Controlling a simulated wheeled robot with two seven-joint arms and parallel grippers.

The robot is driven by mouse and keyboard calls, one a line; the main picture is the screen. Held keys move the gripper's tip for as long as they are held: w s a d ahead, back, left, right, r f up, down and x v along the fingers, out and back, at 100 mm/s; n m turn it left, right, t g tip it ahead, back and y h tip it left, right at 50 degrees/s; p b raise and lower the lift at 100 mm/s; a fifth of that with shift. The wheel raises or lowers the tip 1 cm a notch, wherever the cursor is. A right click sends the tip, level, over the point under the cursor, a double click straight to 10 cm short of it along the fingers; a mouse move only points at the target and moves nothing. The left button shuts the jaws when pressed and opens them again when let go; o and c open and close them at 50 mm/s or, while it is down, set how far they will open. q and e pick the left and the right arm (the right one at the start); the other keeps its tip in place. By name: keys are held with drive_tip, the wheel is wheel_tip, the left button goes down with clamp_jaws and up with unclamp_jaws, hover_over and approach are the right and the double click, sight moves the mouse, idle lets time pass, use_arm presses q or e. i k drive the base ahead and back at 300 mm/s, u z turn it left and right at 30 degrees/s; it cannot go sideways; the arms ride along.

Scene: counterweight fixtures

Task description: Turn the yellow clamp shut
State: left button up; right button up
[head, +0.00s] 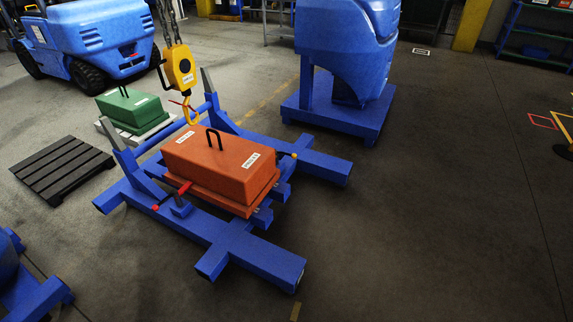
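A blue fixture frame (225,240) stands on the floor in the middle of the head view. An orange counterweight block (215,165) with a black handle (214,138) rests on it. A small yellow part (294,156) shows at the frame's right side, beside the block; it may be the yellow clamp, but it is too small to tell its position. A red lever (184,188) shows at the block's near left, with a red tip (155,208) near it. Neither of my grippers is in view.
A yellow hoist block (180,67) with a hook (191,116) hangs on chains behind the orange block. A green block (133,108), a black pallet (62,168), a blue forklift (88,40) and a blue machine (345,45) stand around.

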sight(294, 156)
drive_tip(key=z, duration=1.3)
drive_tip(key=i, duration=1.4)
drive_tip(key=z, duration=0.25)
drive_tip(key=i, duration=1.3)
drive_tip(key=u, duration=1.15)
drive_tip(key=i, duration=0.7)
drive_tip(key=u, duration=0.55)
